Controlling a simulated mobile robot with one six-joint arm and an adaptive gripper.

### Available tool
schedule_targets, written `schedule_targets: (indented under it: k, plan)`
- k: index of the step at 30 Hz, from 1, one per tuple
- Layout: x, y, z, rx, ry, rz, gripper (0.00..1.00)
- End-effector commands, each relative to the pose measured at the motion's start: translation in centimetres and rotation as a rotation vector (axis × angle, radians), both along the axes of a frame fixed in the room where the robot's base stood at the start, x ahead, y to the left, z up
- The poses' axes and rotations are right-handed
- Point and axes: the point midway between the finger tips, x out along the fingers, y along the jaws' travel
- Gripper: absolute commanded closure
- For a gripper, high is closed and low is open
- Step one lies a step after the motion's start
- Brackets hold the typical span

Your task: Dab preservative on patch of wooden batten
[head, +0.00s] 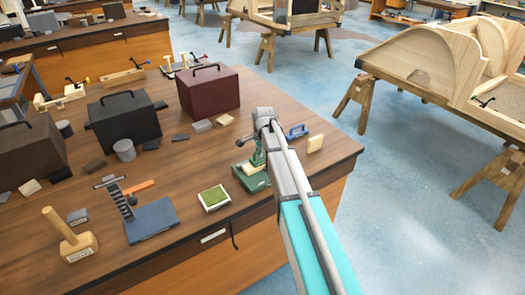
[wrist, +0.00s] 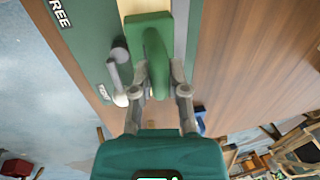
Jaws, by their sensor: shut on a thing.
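My gripper (wrist: 160,78) is shut on a green, rounded handle-like piece (wrist: 153,48) with a wider green block at its far end. A pale wooden strip (wrist: 181,30), perhaps the batten, shows partly beneath it, beside a green board (wrist: 85,45) with white lettering ending in "REE". I cannot tell whether the held piece touches the strip. In the head view the green base (head: 250,178) stands near the bench's front edge, partly hidden by my arm. A shallow white tray with a green pad (head: 214,197) lies to its left. No patch is clearly visible.
The wooden bench (head: 180,215) holds a maroon case (head: 208,90), a dark case (head: 125,118), a mallet (head: 70,237), a blue-grey plate (head: 152,219) and a pale block (head: 315,144). A blue tool (head: 297,131) lies near my arm.

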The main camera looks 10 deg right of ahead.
Motion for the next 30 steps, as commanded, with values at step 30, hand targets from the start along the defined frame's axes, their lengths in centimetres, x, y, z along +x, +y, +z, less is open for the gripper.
schedule_targets:
  k: [30]
  plan:
    - [-1.1,3.0,-0.2,0.001,0.000,0.001,1.00]
